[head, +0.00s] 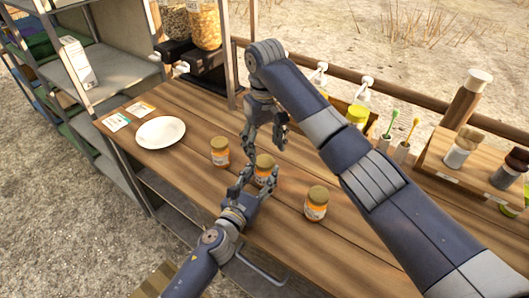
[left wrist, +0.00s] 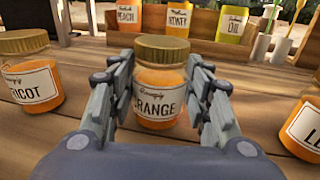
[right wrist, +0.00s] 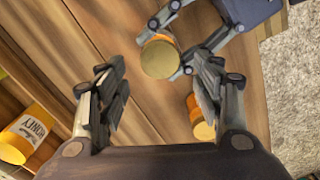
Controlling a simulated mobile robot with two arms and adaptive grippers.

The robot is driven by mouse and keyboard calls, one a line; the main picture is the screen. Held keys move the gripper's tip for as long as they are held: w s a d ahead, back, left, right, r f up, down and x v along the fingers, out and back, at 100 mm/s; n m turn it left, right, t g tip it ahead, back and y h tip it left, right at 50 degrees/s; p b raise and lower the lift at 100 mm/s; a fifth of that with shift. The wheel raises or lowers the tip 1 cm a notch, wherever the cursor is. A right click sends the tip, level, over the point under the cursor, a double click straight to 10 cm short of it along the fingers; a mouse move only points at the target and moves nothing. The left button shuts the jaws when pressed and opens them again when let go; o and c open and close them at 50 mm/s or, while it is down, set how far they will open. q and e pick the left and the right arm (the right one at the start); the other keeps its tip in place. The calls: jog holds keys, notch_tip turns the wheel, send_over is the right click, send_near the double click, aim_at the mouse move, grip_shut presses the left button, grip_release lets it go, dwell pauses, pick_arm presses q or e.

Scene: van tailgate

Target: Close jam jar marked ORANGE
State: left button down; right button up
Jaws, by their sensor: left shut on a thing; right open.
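The jam jar marked ORANGE (left wrist: 158,105) stands upright on the wooden counter, with orange jam and a gold lid (left wrist: 162,48) on top. I cannot tell how tightly the lid sits. My left gripper (left wrist: 160,100) is shut on the jar's body from both sides, below the lid. In the head view the jar (head: 264,163) is partly hidden by that gripper (head: 254,176). My right gripper (head: 266,138) is open and empty, pointing down above the jar. In the right wrist view the lid (right wrist: 160,60) shows beyond and between the open fingers (right wrist: 158,92), not touching them.
A jar marked APRICOT in part (left wrist: 30,75) stands to the left, and one whose label starts LE (left wrist: 303,128) to the right. A white plate (head: 161,132) and cards lie at the counter's left. Bottles, toothbrushes and a wooden box (head: 470,160) line the back right.

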aim_at(265, 160)
jog(key=shift+r, duration=0.15)
jog(key=shift+c, duration=0.3)
jog(key=r+n, duration=0.1)
jog(key=n, duration=0.1)
jog(key=r+n, duration=0.1)
jog(key=n, duration=0.1)
jog(key=shift+w, duration=0.1)
jog(key=n, duration=0.1)
jog(key=r+n, duration=0.1)
jog(key=n, duration=0.3)
jog(key=shift+r, duration=0.25)
jog(key=shift+f, duration=4.05)
